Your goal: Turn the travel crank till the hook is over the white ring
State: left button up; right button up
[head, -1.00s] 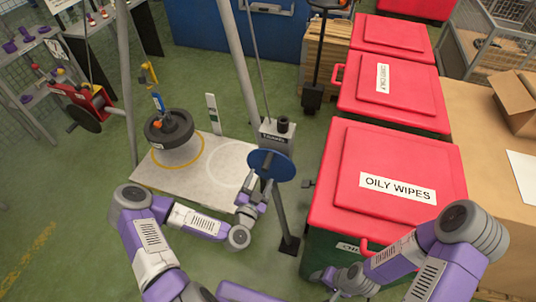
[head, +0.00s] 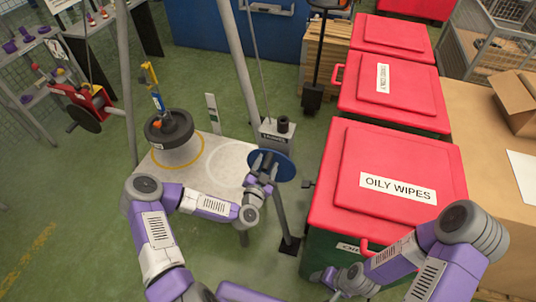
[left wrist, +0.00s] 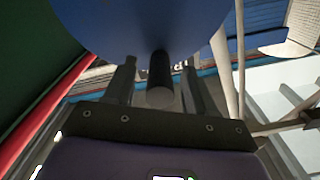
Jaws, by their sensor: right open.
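The travel crank is a blue disc (head: 283,168) on a grey box labelled TRAVEL (head: 277,137). My left gripper (head: 265,165) is at the disc's near face. In the left wrist view, the black crank handle (left wrist: 160,82) lies between its two fingers, with a gap on each side. A yellow and blue hook block (head: 155,90) hangs at the left over a black round weight (head: 170,132); I cannot tell whether they touch. The weight stands at the yellow ring (head: 200,150). The white ring (head: 213,172) lies right of it, partly hidden. My right gripper (head: 320,276) is low, by the bin.
Red-lidded bins (head: 390,185) stand close on the right, one marked OILY WIPES. Grey posts (head: 238,70) rise beside the pale platform (head: 235,150). A red winch-like unit (head: 85,100) is at the left. Green floor lies open at the lower left.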

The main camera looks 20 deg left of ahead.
pick_arm(q)
grip_shut()
jog(key=shift+a, duration=0.1)
